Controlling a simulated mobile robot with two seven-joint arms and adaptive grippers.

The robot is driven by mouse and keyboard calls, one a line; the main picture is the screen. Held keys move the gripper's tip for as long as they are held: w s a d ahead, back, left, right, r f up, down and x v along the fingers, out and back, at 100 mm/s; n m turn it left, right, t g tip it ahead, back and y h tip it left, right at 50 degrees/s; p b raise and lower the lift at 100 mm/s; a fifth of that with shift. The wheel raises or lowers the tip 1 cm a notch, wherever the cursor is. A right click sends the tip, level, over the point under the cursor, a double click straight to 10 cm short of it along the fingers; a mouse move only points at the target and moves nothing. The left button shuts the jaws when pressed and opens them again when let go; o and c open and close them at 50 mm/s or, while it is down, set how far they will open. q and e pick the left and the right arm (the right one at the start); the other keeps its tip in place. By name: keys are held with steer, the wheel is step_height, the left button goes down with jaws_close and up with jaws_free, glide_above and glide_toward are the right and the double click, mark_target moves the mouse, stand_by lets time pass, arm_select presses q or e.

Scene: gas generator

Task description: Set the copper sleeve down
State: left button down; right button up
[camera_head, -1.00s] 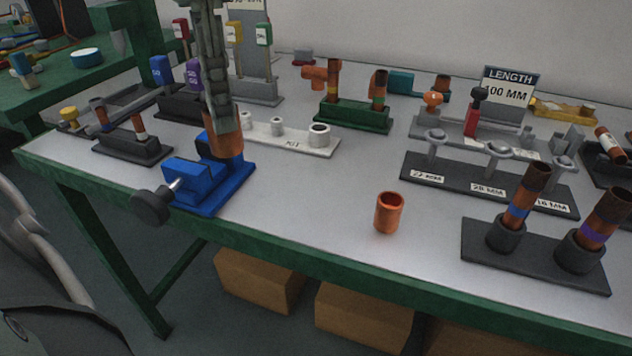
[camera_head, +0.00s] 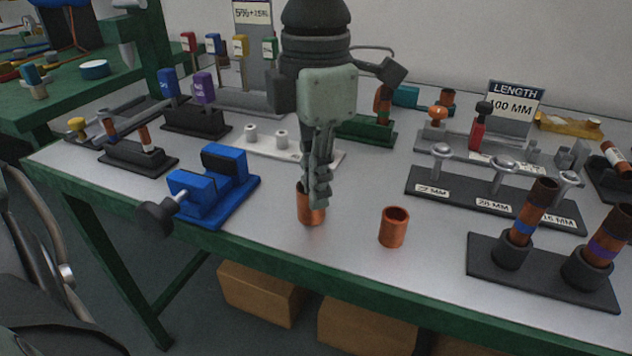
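My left gripper (camera_head: 318,198) reaches down from the top middle. Its fingers are shut on a copper sleeve (camera_head: 306,212), which is upright and partly hidden by them. The sleeve is at or just above the table top; I cannot tell whether it touches. A second copper sleeve (camera_head: 393,228) stands upright on the table (camera_head: 350,265) to the right, apart from the held one. The blue vise (camera_head: 222,192) to the left of the gripper has nothing visible between its jaws. My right gripper is not in view.
A black base with two banded copper tubes (camera_head: 545,270) stands at the right front. A black gauge rack (camera_head: 465,202) is behind it. A white fitting base (camera_head: 262,147) and a green block (camera_head: 370,132) are behind the gripper. The front middle of the table is clear.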

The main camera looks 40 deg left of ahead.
arm_select(q)
steer(key=shift+f+b, duration=0.1)
steer(key=shift+b, duration=0.2)
steer(key=c, duration=1.7)
jaws_free()
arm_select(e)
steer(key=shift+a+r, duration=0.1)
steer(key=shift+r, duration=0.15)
arm_select(q)
steer(key=shift+r+p, duration=0.35)
steer(key=shift+r, duration=0.2)
step_height(320, 180, up, 11)
steer(key=shift+r+p, duration=0.15)
steer(key=shift+p, duration=0.25)
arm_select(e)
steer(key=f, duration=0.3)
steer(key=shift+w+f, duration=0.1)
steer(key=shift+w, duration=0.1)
